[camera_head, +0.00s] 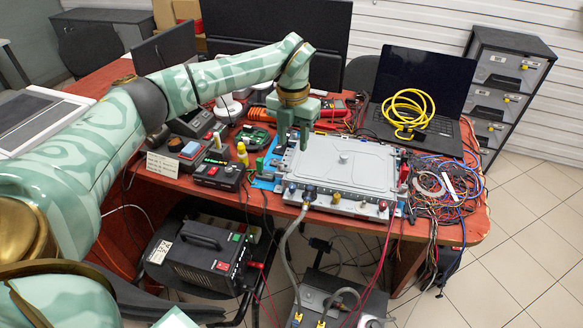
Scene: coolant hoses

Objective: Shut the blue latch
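A flat silver metal case (345,163) lies on the red table. Its front edge carries small coloured fittings, and a dark blue connector (309,192) with a grey hose (288,240) sits at its front left. The blue latch is too small to pick out with certainty; a blue part (263,183) shows at the case's left edge. My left gripper (293,148) points down at the case's back left corner, behind the dark blue connector and apart from it. Its two fingers are parted, with nothing visible between them. My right gripper is not in view.
Tangled wires (445,190) lie right of the case, and a yellow cable coil (408,112) rests on a laptop (425,90) behind. Several small devices, including a black box (218,174), crowd the left side. A grey unit (330,300) stands below the table's front edge.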

